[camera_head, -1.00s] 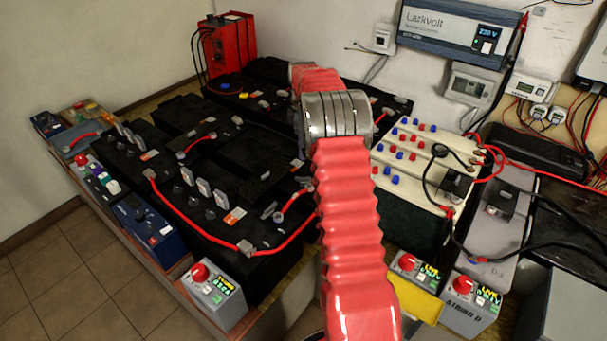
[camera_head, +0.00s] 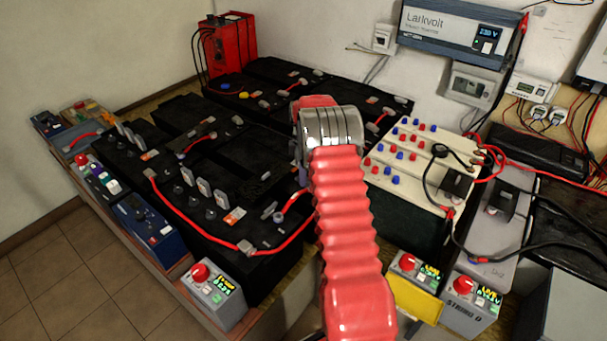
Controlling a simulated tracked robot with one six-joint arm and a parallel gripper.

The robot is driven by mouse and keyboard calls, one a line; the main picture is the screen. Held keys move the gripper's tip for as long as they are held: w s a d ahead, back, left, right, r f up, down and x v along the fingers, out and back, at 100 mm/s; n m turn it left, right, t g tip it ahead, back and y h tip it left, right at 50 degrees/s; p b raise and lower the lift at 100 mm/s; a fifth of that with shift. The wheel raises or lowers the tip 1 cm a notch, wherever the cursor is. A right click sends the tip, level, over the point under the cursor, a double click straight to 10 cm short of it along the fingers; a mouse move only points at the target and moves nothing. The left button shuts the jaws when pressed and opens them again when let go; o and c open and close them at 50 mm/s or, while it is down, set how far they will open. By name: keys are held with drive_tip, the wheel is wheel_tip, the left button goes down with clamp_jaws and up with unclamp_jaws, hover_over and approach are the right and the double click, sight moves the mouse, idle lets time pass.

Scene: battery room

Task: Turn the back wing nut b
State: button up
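My red ribbed arm (camera_head: 345,225) rises through the middle of the view to a grey metal joint (camera_head: 330,128). A short red part (camera_head: 315,101) shows just behind the joint. My gripper is not visible; the arm appears to hide it. Black batteries (camera_head: 255,155) stand left of and behind the arm. Upright grey tabs (camera_head: 204,188) stand in a row on the front black battery, with more tabs (camera_head: 128,134) farther left. Small grey terminal fittings (camera_head: 278,217) sit by the red cables. I cannot tell which of these is back wing nut b.
A red cable (camera_head: 200,235) loops over the front battery. A grey box with a red button (camera_head: 213,290) stands at the front edge. Cream batteries (camera_head: 420,165) with red and blue caps stand right of my arm. A red charger (camera_head: 228,50) stands at the back left.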

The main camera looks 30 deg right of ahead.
drive_tip(key=shift+c, duration=0.7)
clamp_jaws()
drive_tip(key=shift+d, duration=0.1)
drive_tip(key=shift+m, duration=0.3)
drive_tip(key=m, duration=0.3)
drive_tip(key=shift+r, duration=0.1)
drive_tip(key=shift+m, duration=1.8)
